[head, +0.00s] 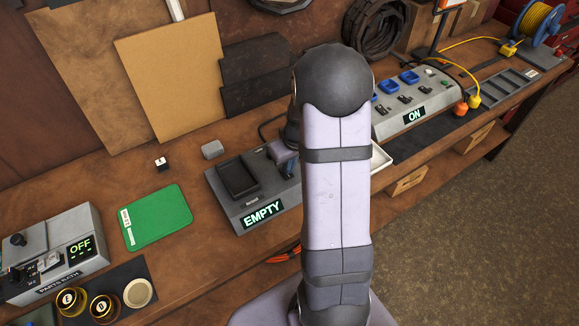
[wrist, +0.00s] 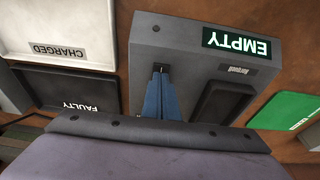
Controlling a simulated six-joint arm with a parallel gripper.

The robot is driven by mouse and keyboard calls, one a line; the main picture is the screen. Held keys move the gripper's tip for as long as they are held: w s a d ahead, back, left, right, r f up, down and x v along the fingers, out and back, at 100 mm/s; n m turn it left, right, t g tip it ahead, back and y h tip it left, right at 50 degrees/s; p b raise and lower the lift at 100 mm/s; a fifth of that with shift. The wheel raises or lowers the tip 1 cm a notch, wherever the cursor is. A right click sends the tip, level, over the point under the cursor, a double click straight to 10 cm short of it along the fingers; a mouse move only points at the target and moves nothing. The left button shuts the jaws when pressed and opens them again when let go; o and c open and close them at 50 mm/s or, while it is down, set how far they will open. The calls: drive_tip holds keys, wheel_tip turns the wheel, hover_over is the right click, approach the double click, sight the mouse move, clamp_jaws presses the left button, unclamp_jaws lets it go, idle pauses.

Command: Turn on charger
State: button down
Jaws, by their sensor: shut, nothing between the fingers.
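The charger is a grey box (head: 222,203) on the bench with a lit display reading EMPTY (head: 262,214). A dark recessed bay (head: 238,178) is in its top. The charger also shows upside down in the wrist view (wrist: 180,38), with the same display and bay. My gripper (wrist: 161,70) is shut and empty, its blue fingers reaching over the charger's top beside the bay. The fingertips are at or just above a small dark feature there; I cannot tell whether they touch it. In the head view my gripper (head: 285,162) is partly hidden by my arm.
A power strip (head: 390,124) reading ON stands at the right. Trays labelled CHARGED (wrist: 68,52) and FAULTY (wrist: 80,107) lie beside the charger. A green mat (head: 157,217) and a parts bath (head: 75,225) reading OFF are at the left.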

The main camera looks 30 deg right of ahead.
drive_tip(key=p+v, duration=0.2)
drive_tip(key=v, duration=0.1)
drive_tip(key=p+v, duration=0.1)
drive_tip(key=shift+w+r, duration=0.25)
drive_tip(key=shift+r, duration=0.1)
drive_tip(key=shift+s+r+b, duration=0.2)
drive_tip(key=shift+s+b, duration=0.05)
drive_tip(key=shift+b, duration=0.15)
drive_tip(key=w+b+v, duration=0.2)
drive_tip(key=v, duration=0.6)
hover_over(289, 176)
drive_tip(key=s, duration=0.5)
drive_tip(key=shift+w, duration=0.15)
